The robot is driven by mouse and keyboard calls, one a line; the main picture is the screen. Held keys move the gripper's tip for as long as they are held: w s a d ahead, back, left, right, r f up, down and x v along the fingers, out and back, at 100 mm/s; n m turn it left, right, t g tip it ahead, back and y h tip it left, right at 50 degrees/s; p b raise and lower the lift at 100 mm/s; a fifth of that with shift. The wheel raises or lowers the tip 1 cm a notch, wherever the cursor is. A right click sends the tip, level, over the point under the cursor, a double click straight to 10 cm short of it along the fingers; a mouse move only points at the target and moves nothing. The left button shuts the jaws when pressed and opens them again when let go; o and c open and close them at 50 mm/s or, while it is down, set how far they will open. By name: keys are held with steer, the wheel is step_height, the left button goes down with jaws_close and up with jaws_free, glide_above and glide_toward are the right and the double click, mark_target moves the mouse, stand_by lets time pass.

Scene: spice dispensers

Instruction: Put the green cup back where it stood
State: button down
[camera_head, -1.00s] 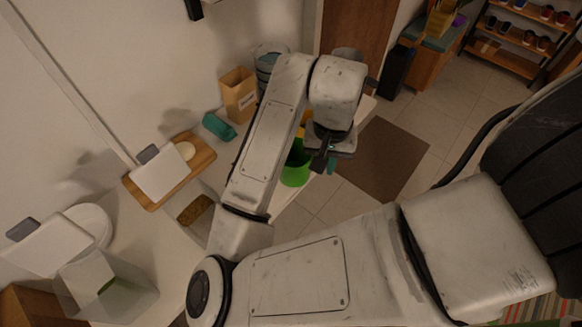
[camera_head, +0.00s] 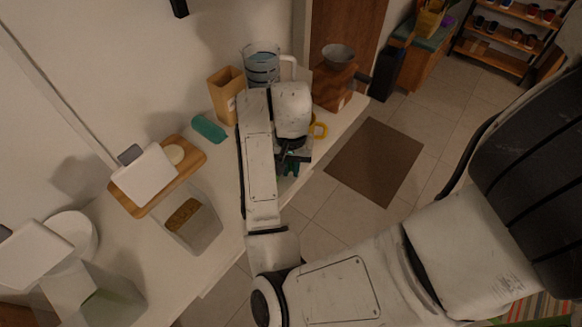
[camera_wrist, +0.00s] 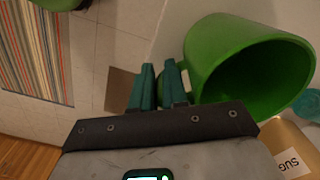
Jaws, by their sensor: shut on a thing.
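The green cup (camera_wrist: 240,68) fills the right of the wrist view, its open mouth facing the camera, and its inside looks empty. My gripper's teal fingers (camera_wrist: 160,85) are shut on the cup at its left side. The exact grip spot between the fingertips is hard to see. In the head view my gripper (camera_head: 291,168) hangs at the front edge of the white counter (camera_head: 222,262). I cannot tell whether the cup touches the counter.
A paper bag (camera_head: 224,95), a glass jug (camera_head: 262,66) and a brown grinder (camera_head: 335,86) stand at the back. A teal item (camera_head: 209,129), a wooden board (camera_head: 190,160) and a clear bin (camera_head: 190,222) lie left.

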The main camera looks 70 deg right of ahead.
steer(key=shift+f, duration=0.2)
steer(key=c, duration=1.1)
jaws_free()
steer(key=shift+r, duration=0.1)
steer(key=shift+c, duration=0.2)
step_height(320, 180, up, 12)
steer(key=p, duration=0.4)
steer(key=shift+r, duration=0.2)
